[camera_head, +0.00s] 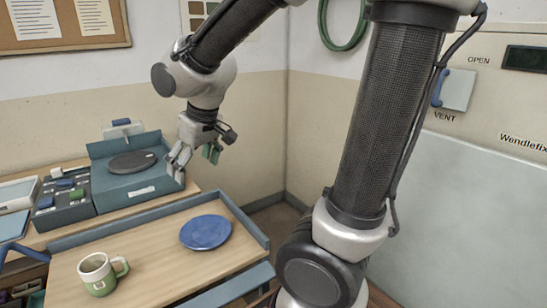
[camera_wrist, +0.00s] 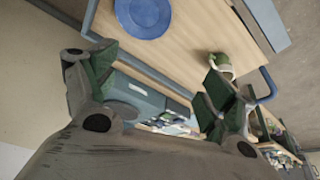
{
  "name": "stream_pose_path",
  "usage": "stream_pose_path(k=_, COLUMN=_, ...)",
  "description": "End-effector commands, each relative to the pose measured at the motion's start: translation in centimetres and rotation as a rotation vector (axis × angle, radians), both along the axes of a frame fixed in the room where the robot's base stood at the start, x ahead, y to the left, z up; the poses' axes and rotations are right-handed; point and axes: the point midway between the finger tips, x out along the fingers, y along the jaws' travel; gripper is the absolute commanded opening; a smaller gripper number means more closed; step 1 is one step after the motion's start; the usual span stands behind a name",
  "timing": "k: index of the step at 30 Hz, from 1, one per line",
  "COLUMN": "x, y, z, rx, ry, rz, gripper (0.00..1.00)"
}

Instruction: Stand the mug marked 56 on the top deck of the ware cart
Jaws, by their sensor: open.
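A mug (camera_head: 99,274), pale above and green below, stands upright near the front left of a wood-topped, blue-rimmed cart deck (camera_head: 150,270). Its handle points right; I cannot read its marking. In the wrist view the mug (camera_wrist: 222,62) shows partly behind one finger, and the deck (camera_wrist: 200,25) lies beyond the fingers. A blue plate (camera_head: 206,232) lies flat on the deck, right of the mug; it also shows in the wrist view (camera_wrist: 143,14). My gripper (camera_head: 197,153) is open and empty, raised behind the deck, well apart from the mug; its fingers (camera_wrist: 160,72) are spread.
A blue-grey bench unit with a dark round plate (camera_head: 132,162) stands behind the deck at left. Beside it is a dark tray of small items (camera_head: 64,200). A wall panel marked VENT (camera_head: 455,90) is at right. Bare deck surrounds the plate and mug.

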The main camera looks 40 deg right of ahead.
Motion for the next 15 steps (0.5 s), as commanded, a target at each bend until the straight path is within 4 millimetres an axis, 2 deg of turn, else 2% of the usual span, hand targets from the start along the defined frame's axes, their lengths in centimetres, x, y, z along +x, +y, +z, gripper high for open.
stream_pose_path(k=1, x=-2.3, y=-3.3, z=1.6, rx=0.005, ry=-0.010, rz=-0.066, gripper=0.84)
stream_pose_path(k=3, x=-5.8, y=-6.7, z=2.9, rx=0.009, ry=-0.006, rz=-0.139, gripper=0.84)
stream_pose_path(k=6, x=-10.3, y=-9.9, z=3.8, rx=0.012, ry=0.002, rz=-0.223, gripper=0.84)
stream_pose_path(k=10, x=-14.5, y=-11.9, z=4.1, rx=0.018, ry=0.008, rz=-0.289, gripper=0.84)
stream_pose_path(k=12, x=-15.6, y=-12.3, z=4.1, rx=0.020, ry=0.011, rz=-0.308, gripper=0.84)
stream_pose_path(k=15, x=-16.3, y=-12.5, z=4.1, rx=0.020, ry=0.013, rz=-0.317, gripper=0.84)
